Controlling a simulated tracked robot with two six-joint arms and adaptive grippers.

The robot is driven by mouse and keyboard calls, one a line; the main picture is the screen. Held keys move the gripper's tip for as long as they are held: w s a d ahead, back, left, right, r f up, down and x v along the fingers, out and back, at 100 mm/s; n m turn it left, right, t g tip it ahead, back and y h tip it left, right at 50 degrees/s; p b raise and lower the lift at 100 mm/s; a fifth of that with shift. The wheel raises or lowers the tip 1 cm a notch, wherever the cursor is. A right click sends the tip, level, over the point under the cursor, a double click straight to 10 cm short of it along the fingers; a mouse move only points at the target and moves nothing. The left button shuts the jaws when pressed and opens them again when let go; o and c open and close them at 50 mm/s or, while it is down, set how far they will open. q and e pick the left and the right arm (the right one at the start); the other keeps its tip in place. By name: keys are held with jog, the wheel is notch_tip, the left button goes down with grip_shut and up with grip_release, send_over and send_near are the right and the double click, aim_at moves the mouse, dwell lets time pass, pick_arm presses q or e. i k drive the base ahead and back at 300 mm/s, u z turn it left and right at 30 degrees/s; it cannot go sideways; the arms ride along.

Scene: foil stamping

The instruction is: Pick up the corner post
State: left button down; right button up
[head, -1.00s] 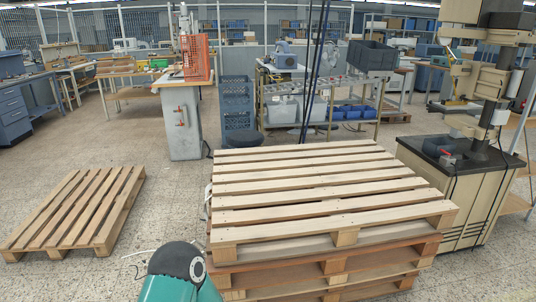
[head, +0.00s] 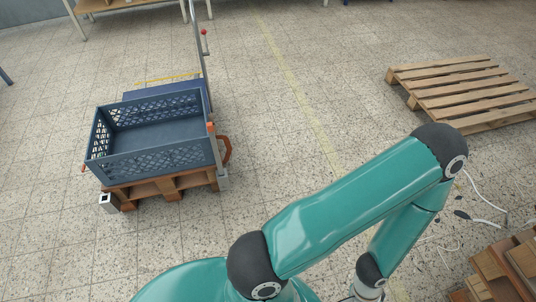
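A slim grey upright post with an orange top (head: 215,150) stands at the front right corner of a blue-grey crate (head: 160,162). It sits in or beside a grey metal foot on a wooden pallet; I cannot tell how it is fixed. At the front left corner, a grey square metal socket (head: 107,203) is open at the top, with no post in it. No loose corner post is clearly visible. One of my teal arms crosses the lower middle of the view, well right of the crate. Neither gripper shows.
The brown pallet (head: 160,187) bears the perforated crate. Behind it are a blue platform and a tall grey pole with a red knob (head: 204,33). An empty pallet (head: 468,92) lies at right. Stacked wood (head: 500,272) and white cables are lower right. The middle floor is clear.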

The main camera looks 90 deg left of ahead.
aim_at(209, 125)
jog(key=z, duration=1.35)
jog(key=i, duration=0.15)
jog(key=u, duration=3.15)
jog(key=i, duration=0.3)
jog(key=u, duration=2.05)
jog(key=k, duration=0.45)
jog(key=u, duration=0.45)
jog(key=i, duration=1.3)
jog(key=z, duration=0.5)
jog(key=i, duration=0.75)
